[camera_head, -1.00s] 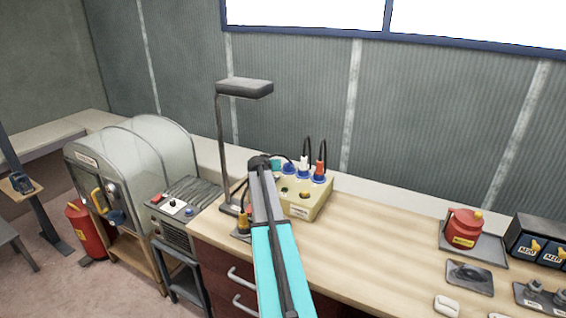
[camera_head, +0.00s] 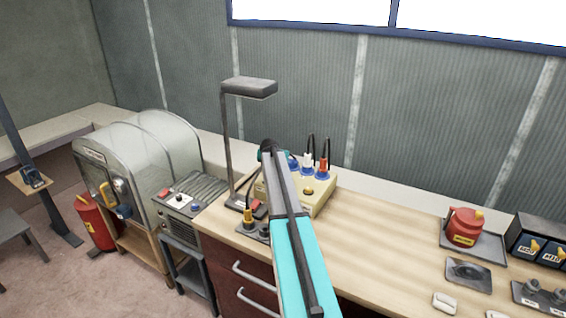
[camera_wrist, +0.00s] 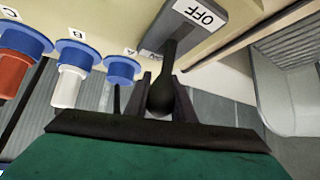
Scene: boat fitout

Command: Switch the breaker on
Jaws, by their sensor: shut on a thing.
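The breaker box (camera_head: 318,203) is a cream box on the bench, with blue sockets and cables on its top; my arm covers its left part. In the wrist view, a dark lever (camera_wrist: 170,52) with a rounded knob stands out from a grey plate on the cream panel (camera_wrist: 110,18). A label reading OFF (camera_wrist: 199,13), upside down in this view, lies beside the lever. My gripper (camera_wrist: 163,92) is shut on the lever's knob, a finger on each side. In the head view the fingers and lever are hidden behind my arm.
In the wrist view, sockets marked A (camera_wrist: 121,70), B (camera_wrist: 77,54) and C (camera_wrist: 22,40) sit beside the lever; B holds a white plug, C a red one. A desk lamp (camera_head: 250,88) stands left of the box.

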